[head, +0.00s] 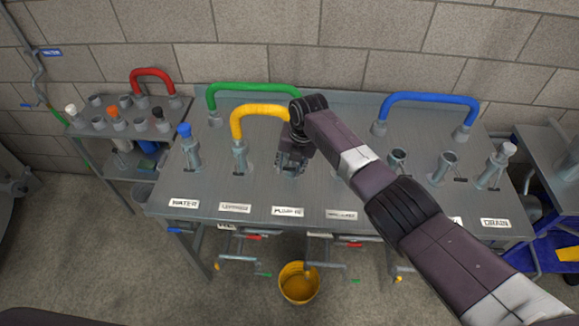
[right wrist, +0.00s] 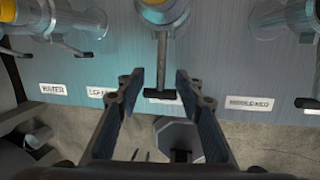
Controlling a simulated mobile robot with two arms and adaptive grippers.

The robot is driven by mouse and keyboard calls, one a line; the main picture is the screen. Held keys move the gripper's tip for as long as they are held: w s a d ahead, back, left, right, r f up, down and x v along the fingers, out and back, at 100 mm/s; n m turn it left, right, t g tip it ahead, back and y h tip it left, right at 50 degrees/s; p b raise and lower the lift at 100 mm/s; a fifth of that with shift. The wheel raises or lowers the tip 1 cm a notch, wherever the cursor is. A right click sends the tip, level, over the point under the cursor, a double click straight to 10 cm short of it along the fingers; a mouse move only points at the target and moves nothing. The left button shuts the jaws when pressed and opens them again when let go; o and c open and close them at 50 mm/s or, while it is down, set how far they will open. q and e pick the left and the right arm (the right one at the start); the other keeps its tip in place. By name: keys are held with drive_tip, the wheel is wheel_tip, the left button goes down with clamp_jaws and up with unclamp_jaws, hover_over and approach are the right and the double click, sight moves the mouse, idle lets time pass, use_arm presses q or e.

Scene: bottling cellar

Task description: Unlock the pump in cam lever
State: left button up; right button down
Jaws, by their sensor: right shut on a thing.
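The pump in coupling (right wrist: 158,14) is a metal fitting on the grey panel, above the PUMP IN label (head: 287,211). In the head view my right gripper (head: 292,163) is over it and hides most of it. In the right wrist view its cam lever (right wrist: 161,55) points down toward the panel's front edge and ends in a dark crossbar. The label behind the crossbar is partly covered. My left gripper is not in view.
Yellow (head: 262,109), green (head: 252,88) and blue (head: 432,98) hoses arch over the panel close to my arm. Neighbouring couplings stand at both sides, including a blue-capped one (head: 188,145). A yellow bucket (head: 298,284) stands below the front edge.

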drive_tip(key=c, duration=1.6)
unclamp_jaws()
drive_tip(key=shift+w+a+r, duration=0.1)
drive_tip(key=shift+a+r, duration=0.05)
drive_tip(key=shift+r, duration=0.1)
drive_tip(key=shift+o, duration=1.1)
drive_tip(key=shift+f, duration=0.1)
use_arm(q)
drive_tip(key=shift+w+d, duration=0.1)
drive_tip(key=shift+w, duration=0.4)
use_arm(e)
drive_tip(key=v, duration=1.2)
drive_tip(key=shift+a, duration=0.1)
